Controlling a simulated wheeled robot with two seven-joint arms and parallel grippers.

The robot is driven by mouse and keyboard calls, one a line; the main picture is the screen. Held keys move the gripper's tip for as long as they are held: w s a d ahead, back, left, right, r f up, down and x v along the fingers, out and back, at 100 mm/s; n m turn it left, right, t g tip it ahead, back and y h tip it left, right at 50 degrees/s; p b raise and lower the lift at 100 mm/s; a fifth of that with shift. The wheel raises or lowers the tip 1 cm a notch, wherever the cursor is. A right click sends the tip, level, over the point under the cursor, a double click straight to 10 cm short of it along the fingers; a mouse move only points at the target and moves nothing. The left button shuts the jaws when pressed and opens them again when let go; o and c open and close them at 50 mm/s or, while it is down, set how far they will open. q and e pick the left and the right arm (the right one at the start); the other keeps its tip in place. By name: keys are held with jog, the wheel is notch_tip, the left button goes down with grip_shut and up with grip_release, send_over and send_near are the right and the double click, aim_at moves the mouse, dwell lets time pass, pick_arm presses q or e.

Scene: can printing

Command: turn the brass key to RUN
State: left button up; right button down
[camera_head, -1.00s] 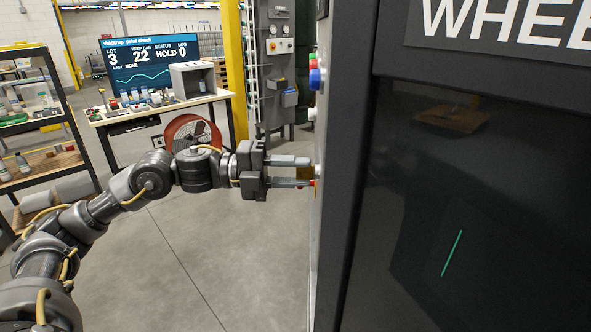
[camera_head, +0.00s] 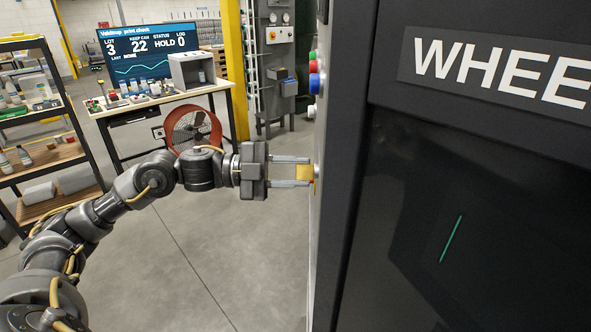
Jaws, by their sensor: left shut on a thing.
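The brass key (camera_head: 303,173) sticks out from the side panel of the dark machine (camera_head: 346,170), on the panel's left-facing side. My left gripper (camera_head: 307,172) reaches in from the left at the key's height. Its two fingers are shut on the key, one above and one below in the picture, with the brass face showing between them. The key's lock, any RUN marking and the exact key angle cannot be made out, because the panel is seen nearly edge-on. My right gripper is out of view.
Red, green and blue buttons (camera_head: 314,80) stick out from the panel above the key. A workbench (camera_head: 170,103) with a screen (camera_head: 150,55) stands behind, with a red fan (camera_head: 193,130) below. Shelves (camera_head: 45,163) stand at left. The floor below my arm is clear.

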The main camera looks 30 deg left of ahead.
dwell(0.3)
pick_arm(q)
jog(key=o, duration=1)
jog(key=b+v, duration=0.9)
jog(key=v, duration=0.2)
